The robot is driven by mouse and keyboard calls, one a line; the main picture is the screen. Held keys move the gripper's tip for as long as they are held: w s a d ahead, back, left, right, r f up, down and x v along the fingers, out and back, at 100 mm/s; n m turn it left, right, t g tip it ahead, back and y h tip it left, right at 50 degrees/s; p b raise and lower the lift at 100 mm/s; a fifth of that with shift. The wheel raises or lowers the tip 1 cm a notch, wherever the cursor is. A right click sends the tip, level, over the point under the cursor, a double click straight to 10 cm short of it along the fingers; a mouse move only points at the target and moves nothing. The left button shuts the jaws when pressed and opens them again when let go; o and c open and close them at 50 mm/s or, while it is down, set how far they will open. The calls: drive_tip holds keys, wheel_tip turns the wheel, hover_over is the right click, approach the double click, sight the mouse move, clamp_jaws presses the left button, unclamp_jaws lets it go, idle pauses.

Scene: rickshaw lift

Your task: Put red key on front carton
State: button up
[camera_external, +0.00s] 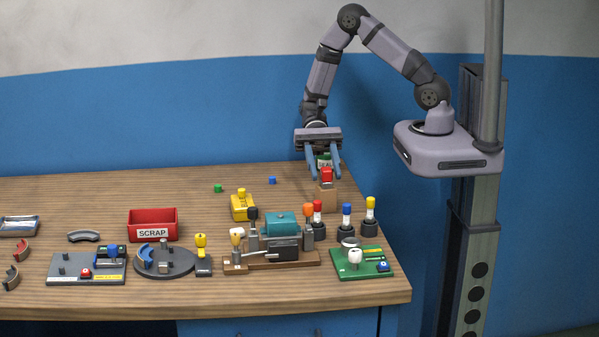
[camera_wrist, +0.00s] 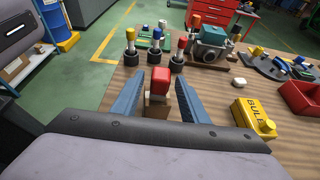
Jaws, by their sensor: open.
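The red key (camera_external: 326,175) is a small red block at the top of a brown carton (camera_external: 328,200) near the back right of the table. It also shows in the wrist view (camera_wrist: 160,78), above the carton (camera_wrist: 158,106). My gripper (camera_external: 327,177) is open, pointing down, with one blue finger on each side of the red key. In the wrist view there is a gap between the key and each finger of my gripper (camera_wrist: 158,79). A green-marked thing (camera_external: 323,158) shows behind the key between the fingers; its lower part is hidden.
Red-, blue- and yellow-topped posts (camera_external: 346,222) stand close in front of the carton. A yellow block (camera_external: 242,206), a red scrap bin (camera_external: 153,224) and a teal-topped fixture (camera_external: 281,224) stand further left. Small green (camera_external: 218,188) and blue (camera_external: 272,180) cubes lie on otherwise clear wood.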

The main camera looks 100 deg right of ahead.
drive_tip(key=b+v, duration=0.1)
drive_tip(key=v, duration=0.4)
drive_tip(key=shift+d, duration=0.3)
